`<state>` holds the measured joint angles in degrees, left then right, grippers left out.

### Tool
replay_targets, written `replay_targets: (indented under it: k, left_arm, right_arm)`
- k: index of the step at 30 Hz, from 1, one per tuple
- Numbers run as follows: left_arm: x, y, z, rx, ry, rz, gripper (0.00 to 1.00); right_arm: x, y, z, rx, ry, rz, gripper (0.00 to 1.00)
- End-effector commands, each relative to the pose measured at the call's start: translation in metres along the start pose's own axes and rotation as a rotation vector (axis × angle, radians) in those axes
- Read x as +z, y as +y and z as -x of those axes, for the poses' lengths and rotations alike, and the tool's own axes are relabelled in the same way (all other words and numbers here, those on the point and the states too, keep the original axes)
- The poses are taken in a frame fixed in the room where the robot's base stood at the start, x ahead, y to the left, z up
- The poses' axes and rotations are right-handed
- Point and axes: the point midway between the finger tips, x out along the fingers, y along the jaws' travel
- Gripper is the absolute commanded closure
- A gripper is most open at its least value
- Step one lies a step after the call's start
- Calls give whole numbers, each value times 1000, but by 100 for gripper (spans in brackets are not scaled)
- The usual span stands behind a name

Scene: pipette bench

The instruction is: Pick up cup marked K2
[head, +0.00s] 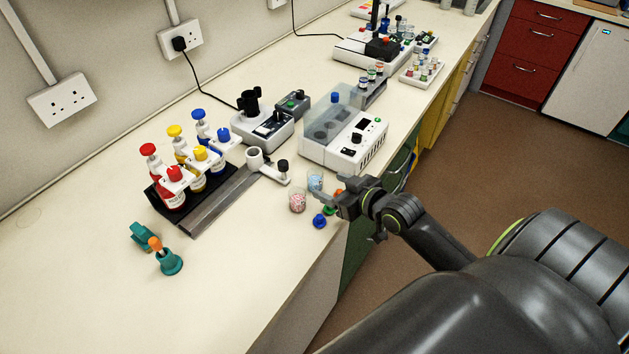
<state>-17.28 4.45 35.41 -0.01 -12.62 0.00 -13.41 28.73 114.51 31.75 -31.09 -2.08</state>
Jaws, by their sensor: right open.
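I cannot read a K2 mark on either. My right gripper (328,203) is open just right of the cups, low over the bench. I cannot tell whether its fingers touch a cup. My left gripper is not in view.
A blue knob-like piece (319,221) lies before the gripper, with green and orange pieces partly hidden beside it. A bottle rack (185,222), a white device (345,150) and a teal stand (170,263) are nearby. The front left bench is clear.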

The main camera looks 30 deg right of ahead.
Motion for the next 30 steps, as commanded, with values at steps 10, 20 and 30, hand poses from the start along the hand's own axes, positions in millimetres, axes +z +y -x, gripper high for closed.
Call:
replay_targets:
  k: [10,20,30]
  left_arm:
    - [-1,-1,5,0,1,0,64]
    - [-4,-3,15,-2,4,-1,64]
    - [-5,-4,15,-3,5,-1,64]
  right_arm:
    - [-1,0,-27,1,0,-1,37]
    - [-3,1,-66,1,0,0,37]
    - [-2,1,-73,1,0,2,37]
